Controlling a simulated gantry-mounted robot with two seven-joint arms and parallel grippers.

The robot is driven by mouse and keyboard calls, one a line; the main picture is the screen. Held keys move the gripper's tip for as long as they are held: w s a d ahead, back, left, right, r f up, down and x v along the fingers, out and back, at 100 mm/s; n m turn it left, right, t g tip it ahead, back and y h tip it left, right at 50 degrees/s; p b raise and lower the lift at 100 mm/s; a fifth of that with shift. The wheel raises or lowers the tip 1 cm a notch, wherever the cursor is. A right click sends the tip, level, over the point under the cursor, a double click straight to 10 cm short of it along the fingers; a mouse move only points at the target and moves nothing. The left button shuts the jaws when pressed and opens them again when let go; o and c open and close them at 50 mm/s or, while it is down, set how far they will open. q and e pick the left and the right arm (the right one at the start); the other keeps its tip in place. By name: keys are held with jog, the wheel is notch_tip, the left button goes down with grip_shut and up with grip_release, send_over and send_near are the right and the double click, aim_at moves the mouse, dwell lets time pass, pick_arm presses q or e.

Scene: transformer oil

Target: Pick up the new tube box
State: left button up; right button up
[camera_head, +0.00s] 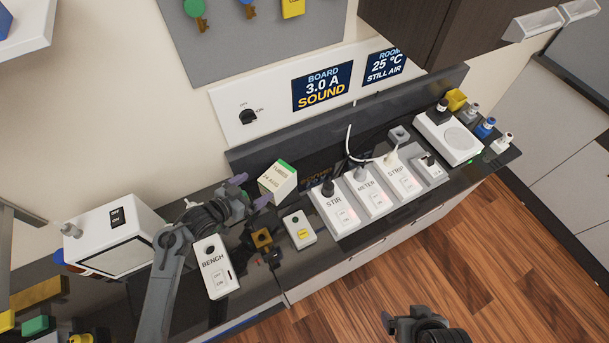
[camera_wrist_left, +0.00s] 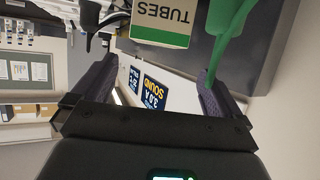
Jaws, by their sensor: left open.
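The new tube box (camera_head: 276,181) is a white box with a green top edge and TUBES lettering. It stands on the dark bench against the back, left of the STIR unit. My left gripper (camera_head: 250,190) is open just left of the box, its two fingers apart. In the left wrist view the box (camera_wrist_left: 163,20) shows at the top, ahead of and between the open fingers (camera_wrist_left: 155,90). I see nothing held in them. My right gripper (camera_head: 397,323) is at the bottom edge, away from the box; its jaw opening is unclear.
The BENCH switch box (camera_head: 215,267) sits below my left gripper. A white screen unit (camera_head: 118,237) is at left.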

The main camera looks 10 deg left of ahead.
aim_at(277, 175)
pick_arm(q)
jog(key=x, duration=0.5)
jog(key=shift+d, duration=0.15)
jog(key=shift+x, duration=2.8)
jog(key=shift+s+d, duration=0.1)
jog(key=shift+s, duration=0.05)
jog(key=c, duration=1.2)
jog(key=shift+o, duration=0.2)
jog(key=shift+r, duration=0.15)
